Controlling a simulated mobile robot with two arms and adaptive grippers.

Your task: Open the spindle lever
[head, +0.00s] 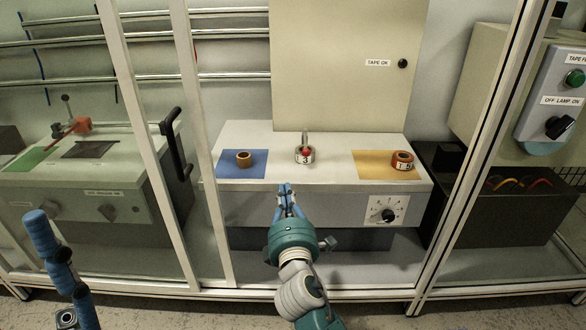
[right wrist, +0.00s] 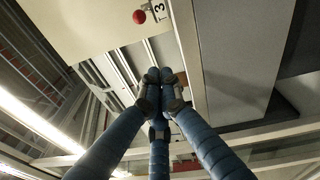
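A short upright lever with a red ball (head: 306,151) stands at the middle of the white bench, at a pale roll marked 3 (head: 304,159). In the right wrist view the red ball (right wrist: 139,17) and the marked roll (right wrist: 158,9) show at the top. My right gripper (head: 286,188) is in front of the bench's front edge, below the lever and apart from it. Its blue fingers meet at their tips (right wrist: 158,78) with nothing seen between them. My left gripper (head: 52,250) is at the lower left, only partly in view, far from the lever.
A brown roll (head: 243,159) lies on a blue mat (head: 227,169), another roll (head: 402,161) on a yellow mat (head: 370,159). A dial (head: 388,216) is on the bench front. Framed glass with a black handle (head: 176,146) stands left. A frame post (head: 468,180) stands right.

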